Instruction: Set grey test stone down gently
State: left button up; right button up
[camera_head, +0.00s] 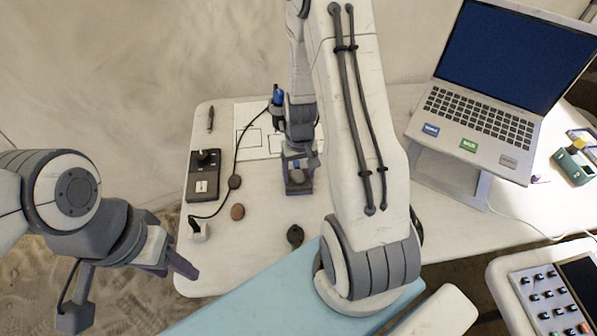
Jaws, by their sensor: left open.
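The grey test stone (297,176) is a small grey rounded piece between the fingers of my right gripper (298,181). The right gripper points down over the white table (260,225) and appears closed on the stone. The gripper partly hides the stone, and I cannot tell whether the stone touches the table. My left gripper (128,288) is open and empty at the lower left, off the table's front left edge, with its fingers wide apart.
A reddish-brown round piece (237,211) and a dark round piece (295,236) lie nearby. A black device (203,176) with a cable and white plug stands left. A marked white sheet (252,140) lies behind. A laptop (490,105) stands right. My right arm covers the middle.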

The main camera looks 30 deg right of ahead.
aim_at(299, 176)
jog(key=shift+r, duration=0.1)
jog(key=shift+r, duration=0.25)
notch_tip(299, 176, up, 12)
jog(key=p, duration=0.1)
jog(key=s+a+r+n, duration=0.3)
jog(key=a, duration=0.5)
jog(key=s+a+r+n, duration=0.3)
jog(key=a, duration=0.6)
jog(key=s+a+r+n, duration=0.2)
jog(key=s+a, duration=0.1)
jog(key=s, duration=0.2)
jog(key=s+a+r+n+p, duration=0.1)
jog(key=s+a+r+n, duration=0.1)
jog(key=s, duration=0.4)
jog(key=shift+a+r+n+y+p, duration=0.3)
jog(key=shift+a+y, duration=0.1)
jog(key=shift+a, duration=0.5)
